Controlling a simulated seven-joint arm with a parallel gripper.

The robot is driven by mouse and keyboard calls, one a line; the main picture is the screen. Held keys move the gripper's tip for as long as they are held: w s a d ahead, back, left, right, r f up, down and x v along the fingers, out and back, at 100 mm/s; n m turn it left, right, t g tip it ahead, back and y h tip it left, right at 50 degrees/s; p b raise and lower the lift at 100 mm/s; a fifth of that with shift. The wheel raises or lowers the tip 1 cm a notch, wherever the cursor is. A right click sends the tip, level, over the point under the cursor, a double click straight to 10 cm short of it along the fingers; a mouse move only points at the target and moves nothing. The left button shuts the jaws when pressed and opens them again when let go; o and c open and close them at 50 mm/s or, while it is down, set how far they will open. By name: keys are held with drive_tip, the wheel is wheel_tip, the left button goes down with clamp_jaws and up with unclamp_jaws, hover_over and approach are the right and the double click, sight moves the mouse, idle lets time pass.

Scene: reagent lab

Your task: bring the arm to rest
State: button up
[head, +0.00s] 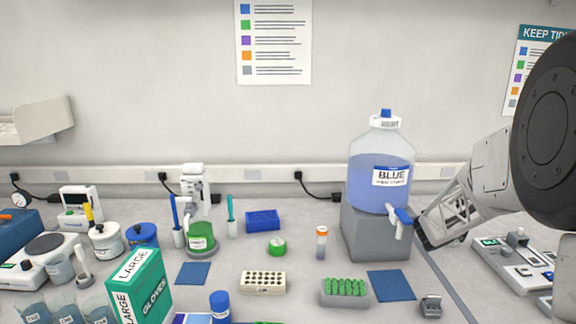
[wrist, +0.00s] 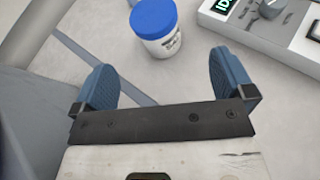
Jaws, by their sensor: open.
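My gripper (wrist: 165,82) shows in the wrist view with its two blue fingers wide apart and nothing between them. It is open and empty above the pale bench. A white jar with a blue lid (wrist: 157,28) stands on the bench beyond the fingertips, apart from them. In the head view my arm comes in from the right. Its fingers are not clearly visible there, beside the blue liquid carboy.
The carboy (head: 381,165) stands on a grey block (head: 375,236) left of my arm. A device with a dial (wrist: 268,10) stands at the upper right of the wrist view. Racks (head: 263,282), blue mats (head: 391,285) and a green glove box (head: 140,285) crowd the bench front.

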drive_tip(key=s+a+r+m+g, duration=0.2)
drive_tip(key=s+a+r+m, duration=0.35)
drive_tip(key=s+m, duration=0.2)
drive_tip(key=s+a+r+m+g, duration=0.2)
drive_tip(key=s+a+r+m, duration=0.2)
drive_tip(key=s+r+m, duration=0.3)
drive_tip(key=s+a+f+m+g+y, duration=0.1)
drive_tip(key=s+a+m+y, duration=0.4)
drive_tip(key=s+a, duration=0.7)
drive_tip(key=s+a+f+m+g+y, duration=0.1)
drive_tip(key=s+a+m+y, duration=0.4)
drive_tip(key=s+a, duration=0.7)
drive_tip(key=s+m, duration=0.1)
drive_tip(key=s, duration=0.3)
drive_tip(key=shift+s+a+f+g, duration=0.25)
drive_tip(key=shift+s+a+g, duration=0.05)
drive_tip(key=shift+s+a, duration=0.1)
